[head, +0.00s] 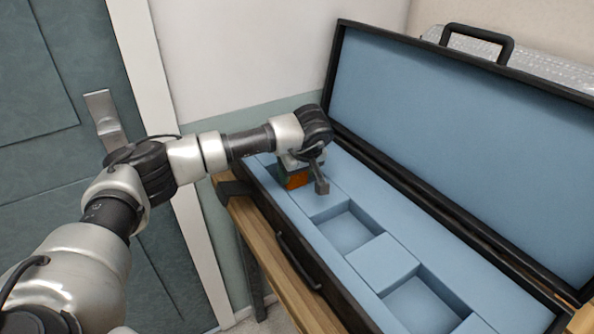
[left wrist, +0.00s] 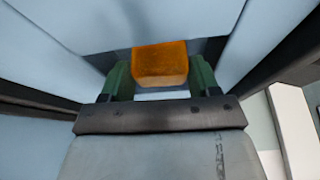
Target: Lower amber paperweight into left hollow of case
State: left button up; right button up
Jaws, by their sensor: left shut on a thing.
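The open black case (head: 290,262) has a pale blue foam bed with square hollows. Two empty hollows show in the head view, a middle one (head: 345,231) and one nearer the front right (head: 420,306). My left gripper (head: 291,178) is over the far left end of the bed, shut on the amber paperweight (head: 298,180). In the left wrist view the amber paperweight (left wrist: 160,63) sits between the two green fingers of the gripper (left wrist: 161,80), with blue foam around it. The foam right under it is mostly hidden, so I cannot tell whether it touches. My right gripper is out of view.
The case's lid (head: 460,140) stands open at the back, with a handle (head: 478,42) on its top. The case rests on a wooden table (head: 248,228). A door (head: 60,150) and wall are at the left. The bed right of my gripper is clear.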

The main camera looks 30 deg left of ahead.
pick_arm(q)
jog(key=o, duration=1.2)
jog(key=shift+c, duration=0.2)
jog(key=v, duration=1.1)
jog(key=shift+b, duration=0.3)
jog(key=shift+a, duration=0.1)
